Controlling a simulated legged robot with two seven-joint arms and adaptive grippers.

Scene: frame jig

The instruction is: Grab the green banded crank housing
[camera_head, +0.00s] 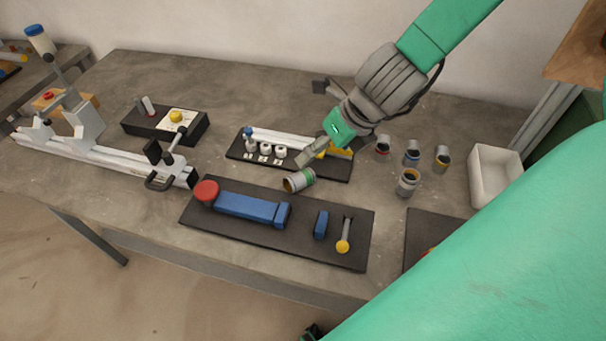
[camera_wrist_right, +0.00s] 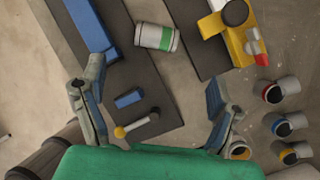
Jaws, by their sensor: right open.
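The green banded crank housing (camera_head: 306,176) is a short grey-white cylinder with a green band, lying on its side at the back edge of the front dark mat. It also shows in the right wrist view (camera_wrist_right: 166,38), near the top centre. My right gripper (camera_head: 313,153) is above and just behind the housing in the head view. In the right wrist view my right gripper (camera_wrist_right: 155,78) has its fingers wide apart with nothing between them. The housing appears beyond the fingertips, apart from them. My left gripper is not visible.
The front mat (camera_head: 230,233) holds a blue block, a red knob and a yellow-ended lever. A back mat (camera_head: 240,156) carries white parts. Several banded cylinders, one of them blue-banded (camera_head: 411,158), stand at right near a white bin (camera_head: 494,176). A rail jig (camera_head: 105,157) is at left.

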